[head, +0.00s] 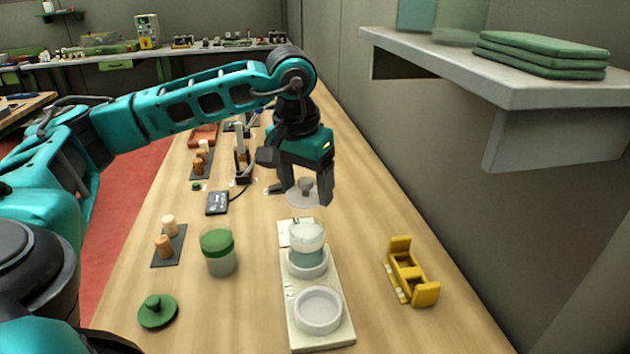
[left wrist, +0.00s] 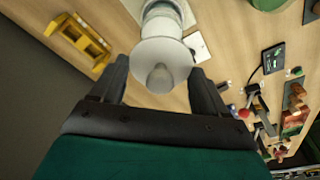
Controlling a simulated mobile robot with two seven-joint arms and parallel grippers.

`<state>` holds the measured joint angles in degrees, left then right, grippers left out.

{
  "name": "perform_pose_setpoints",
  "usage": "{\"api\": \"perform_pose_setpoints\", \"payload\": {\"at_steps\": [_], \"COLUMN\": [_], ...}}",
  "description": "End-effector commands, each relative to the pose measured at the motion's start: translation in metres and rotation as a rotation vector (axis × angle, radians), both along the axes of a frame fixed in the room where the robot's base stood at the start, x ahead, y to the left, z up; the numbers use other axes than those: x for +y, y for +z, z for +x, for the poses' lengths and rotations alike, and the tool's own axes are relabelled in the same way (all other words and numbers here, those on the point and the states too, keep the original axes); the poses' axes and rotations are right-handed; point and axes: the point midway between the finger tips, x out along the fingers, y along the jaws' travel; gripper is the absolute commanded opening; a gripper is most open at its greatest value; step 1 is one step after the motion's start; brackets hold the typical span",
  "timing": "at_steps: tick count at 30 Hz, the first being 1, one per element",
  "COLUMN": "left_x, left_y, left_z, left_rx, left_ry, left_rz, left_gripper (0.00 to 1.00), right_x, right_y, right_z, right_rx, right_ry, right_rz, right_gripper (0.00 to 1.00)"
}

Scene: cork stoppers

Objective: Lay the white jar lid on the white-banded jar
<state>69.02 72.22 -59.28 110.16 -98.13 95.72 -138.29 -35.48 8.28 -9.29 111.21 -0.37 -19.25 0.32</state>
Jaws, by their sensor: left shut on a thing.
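My left gripper (head: 304,196) is shut on the knob of the white jar lid (head: 302,198). It holds the lid above the bench, a little behind the white-banded jar in the head view. The left wrist view shows the lid (left wrist: 161,60) with its knob between the fingers (left wrist: 161,84). The white-banded jar (head: 307,238) stands upright in the rear ring of a pale board (head: 325,340). In the left wrist view the lid partly covers the jar (left wrist: 165,10). The lid is apart from the jar in the head view. My right gripper is not in view.
The front ring (head: 318,310) on the board is empty. A green-banded jar (head: 217,251) and green lid (head: 156,311) stand left. A yellow holder (head: 410,272) is at right. Corks stand on a dark mat (head: 168,246). A wall shelf (head: 480,75) juts out at upper right.

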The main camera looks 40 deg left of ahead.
Motion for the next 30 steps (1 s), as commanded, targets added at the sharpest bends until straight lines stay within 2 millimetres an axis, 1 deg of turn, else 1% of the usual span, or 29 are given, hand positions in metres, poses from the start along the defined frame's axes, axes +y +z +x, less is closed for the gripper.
{"api": "perform_pose_setpoints", "payload": {"at_steps": [8, 21, 25, 30], "left_x": [0.001, 0.001, 0.001, 0.001], "left_y": [-0.01, -0.051, -0.057, -0.059], "left_z": [0.0, -0.001, 0.0, 0.0], "left_rx": [0.0, 0.001, 0.0, 0.0], "left_ry": [-0.01, -0.009, -0.009, -0.009], "left_rz": [0.0, 0.0, 0.0, 0.0], "left_gripper": [0.46, 0.46, 0.46, 0.46], "right_x": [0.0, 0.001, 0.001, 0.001], "right_y": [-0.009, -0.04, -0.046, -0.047], "right_z": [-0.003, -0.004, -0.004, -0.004], "right_rx": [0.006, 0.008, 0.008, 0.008], "right_ry": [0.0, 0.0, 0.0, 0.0], "right_rz": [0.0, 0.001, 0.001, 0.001], "right_gripper": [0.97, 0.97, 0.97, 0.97]}}
